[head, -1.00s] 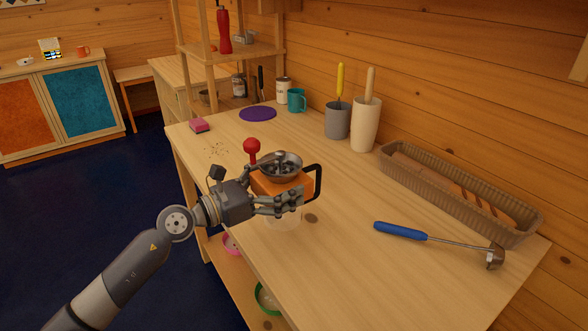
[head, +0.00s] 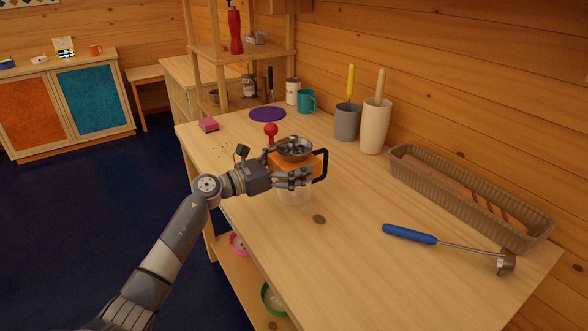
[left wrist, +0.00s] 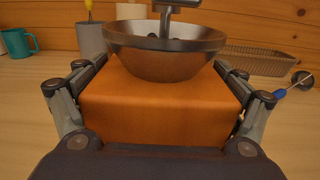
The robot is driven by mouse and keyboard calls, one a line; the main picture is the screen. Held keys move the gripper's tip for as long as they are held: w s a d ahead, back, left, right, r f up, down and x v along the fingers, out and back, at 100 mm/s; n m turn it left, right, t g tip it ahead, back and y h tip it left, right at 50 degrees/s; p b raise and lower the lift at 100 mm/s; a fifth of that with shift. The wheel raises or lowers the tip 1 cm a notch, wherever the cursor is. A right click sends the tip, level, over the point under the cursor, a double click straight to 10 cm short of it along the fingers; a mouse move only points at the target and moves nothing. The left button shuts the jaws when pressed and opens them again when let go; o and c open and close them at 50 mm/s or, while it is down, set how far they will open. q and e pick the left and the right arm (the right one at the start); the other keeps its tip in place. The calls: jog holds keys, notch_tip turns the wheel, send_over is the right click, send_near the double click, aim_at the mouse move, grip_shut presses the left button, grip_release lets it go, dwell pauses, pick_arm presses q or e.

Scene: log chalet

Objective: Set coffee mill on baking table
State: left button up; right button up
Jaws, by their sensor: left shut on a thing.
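The coffee mill (head: 308,164) has an orange wooden body, a metal bowl on top, a red crank knob, a black side handle and a clear lower part. My left gripper (head: 295,179) is shut on its body, with fingers along the sides. In the left wrist view the orange body (left wrist: 160,108) fills the space between the fingers (left wrist: 155,100), below the metal bowl. The mill is upright over the wooden table (head: 350,230); I cannot tell whether its base touches the top. My right gripper is not in view.
A purple disc (head: 267,114), teal mug (head: 306,102), grey pot (head: 347,123) and cream holder (head: 375,127) stand behind. A bread basket (head: 470,195) and blue-handled ladle (head: 410,234) lie right. A pink sponge (head: 208,125) sits left. The front tabletop is clear.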

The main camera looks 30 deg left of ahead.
pick_arm(q)
jog(key=shift+w+f, duration=0.1)
jog(key=shift+f, duration=0.75)
jog(key=shift+f, duration=0.1)
jog(key=o, duration=1.5)
jog(key=shift+f, duration=0.15)
jog(key=shift+c, duration=0.2)
